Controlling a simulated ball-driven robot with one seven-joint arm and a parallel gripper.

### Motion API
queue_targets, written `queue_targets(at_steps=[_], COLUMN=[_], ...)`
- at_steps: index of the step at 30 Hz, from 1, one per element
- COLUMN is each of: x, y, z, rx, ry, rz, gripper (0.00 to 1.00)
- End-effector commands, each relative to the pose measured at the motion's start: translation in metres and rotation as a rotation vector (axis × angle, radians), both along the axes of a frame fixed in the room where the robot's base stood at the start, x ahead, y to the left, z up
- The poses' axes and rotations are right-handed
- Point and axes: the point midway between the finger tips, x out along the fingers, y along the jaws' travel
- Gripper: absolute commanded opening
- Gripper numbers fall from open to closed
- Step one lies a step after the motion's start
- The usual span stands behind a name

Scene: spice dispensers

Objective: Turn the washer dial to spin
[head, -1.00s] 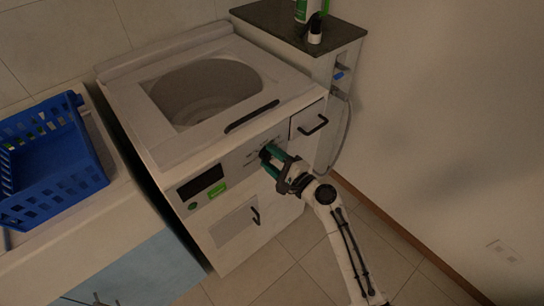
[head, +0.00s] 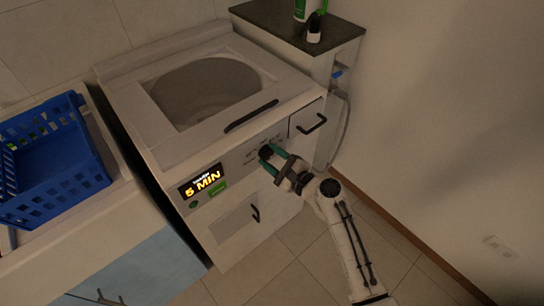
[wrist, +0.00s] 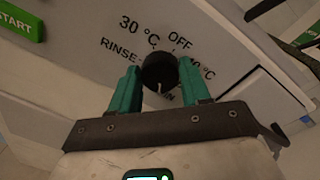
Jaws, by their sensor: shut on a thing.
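The black round dial (wrist: 159,70) sits on the washer's front panel, and it also shows in the head view (head: 265,152). My gripper (wrist: 159,76) is shut on the dial, one green finger on each side; it also shows in the head view (head: 268,160). The dial's white mark points down in the wrist view, between RINSE at left and a label ending in "IN" at lower right, partly hidden by the right finger. OFF and 30 °C are above. The washer's display (head: 202,181) is lit and reads 5 MIN.
A green START button (wrist: 22,22) is left of the dial. The washer (head: 230,130) has an open-looking tub on top. A blue basket (head: 62,180) stands on the left counter. A dark-topped cabinet (head: 335,45) and wall are at right. The floor in front is clear.

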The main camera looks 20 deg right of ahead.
Motion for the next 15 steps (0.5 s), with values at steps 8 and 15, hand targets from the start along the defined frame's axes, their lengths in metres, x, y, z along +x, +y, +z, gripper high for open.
queue_targets(at_steps=[8,15], x=[-0.0007,-0.0003], y=[-0.0009,-0.0004], z=[-0.0023,-0.001], rx=[0.001,0.0], ry=[0.004,0.002], rz=[-0.002,-0.001], gripper=[0.55,0.72])
